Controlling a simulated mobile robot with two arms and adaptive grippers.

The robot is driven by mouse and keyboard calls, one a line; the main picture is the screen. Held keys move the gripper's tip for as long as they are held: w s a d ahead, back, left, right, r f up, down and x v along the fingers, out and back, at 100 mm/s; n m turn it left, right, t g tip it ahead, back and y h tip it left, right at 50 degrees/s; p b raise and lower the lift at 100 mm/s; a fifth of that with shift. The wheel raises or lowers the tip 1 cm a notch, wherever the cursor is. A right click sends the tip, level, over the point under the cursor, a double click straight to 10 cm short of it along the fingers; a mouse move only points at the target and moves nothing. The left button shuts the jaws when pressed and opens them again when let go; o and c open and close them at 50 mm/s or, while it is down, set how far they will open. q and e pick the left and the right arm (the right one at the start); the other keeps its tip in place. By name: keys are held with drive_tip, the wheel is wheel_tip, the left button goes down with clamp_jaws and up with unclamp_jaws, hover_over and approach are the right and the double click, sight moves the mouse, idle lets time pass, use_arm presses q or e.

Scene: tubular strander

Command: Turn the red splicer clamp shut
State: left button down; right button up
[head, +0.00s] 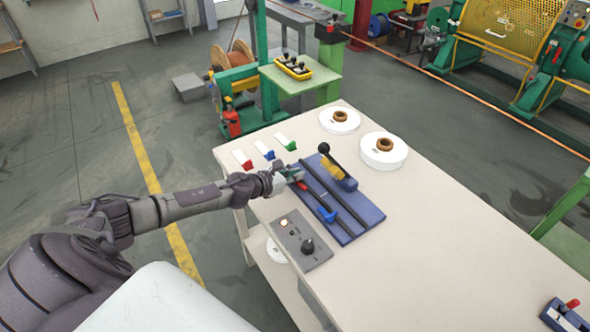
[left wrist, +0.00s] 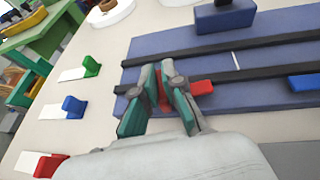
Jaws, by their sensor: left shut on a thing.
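The splicer is a blue plate (head: 345,228) with two dark rails on the worktable; it fills much of the left wrist view (left wrist: 150,47). The red splicer clamp (head: 302,187) sits at the near rail, close to the plate's left end. My left gripper (head: 291,176) is shut on it; in the left wrist view the fingers (left wrist: 163,88) hold red between them, and a red part of the clamp (left wrist: 201,88) sticks out to their right. The fingers hide the rest of it. A blue clamp (head: 327,214) sits farther along the same rail. My right gripper is not in view.
A black-knobbed lever (head: 324,149) with a yellow part stands at the plate's far side. A grey control box (head: 300,240) lies in front. Red, blue and green pieces (head: 290,146) with white strips lie left of the plate.

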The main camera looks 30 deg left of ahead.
use_arm(q)
drive_tip(key=n+y+p, duration=0.1)
drive_tip(key=p, duration=0.1)
drive_tip(key=n+y+p, duration=0.1)
drive_tip(key=n+y, duration=0.1)
drive_tip(key=n+y+p, duration=0.1)
drive_tip(key=y+p, duration=0.1)
drive_tip(key=shift+d+r+p, duration=0.15)
drive_tip(key=shift+r+p, duration=0.1)
drive_tip(key=shift+p, duration=0.1)
drive_tip(key=n+y+p, duration=0.1)
drive_tip(key=n+y, duration=0.2)
drive_tip(key=shift+f+g, duration=0.15)
drive_tip(key=shift+g, duration=0.15)
drive_tip(key=shift+f+n+g+y+p, duration=0.1)
drive_tip(key=shift+n+g+y+p, duration=0.35)
drive_tip(key=shift+n+y, duration=0.6)
drive_tip(key=shift+n+g+y, duration=0.65)
drive_tip(key=shift+n+y, duration=0.2)
drive_tip(key=shift+n+g+y+b, duration=1.1)
drive_tip(key=shift+n+g+y, duration=0.2)
drive_tip(key=shift+n+g, duration=0.4)
drive_tip(key=shift+n, duration=0.3)
drive_tip(key=c, duration=1.3)
unclamp_jaws()
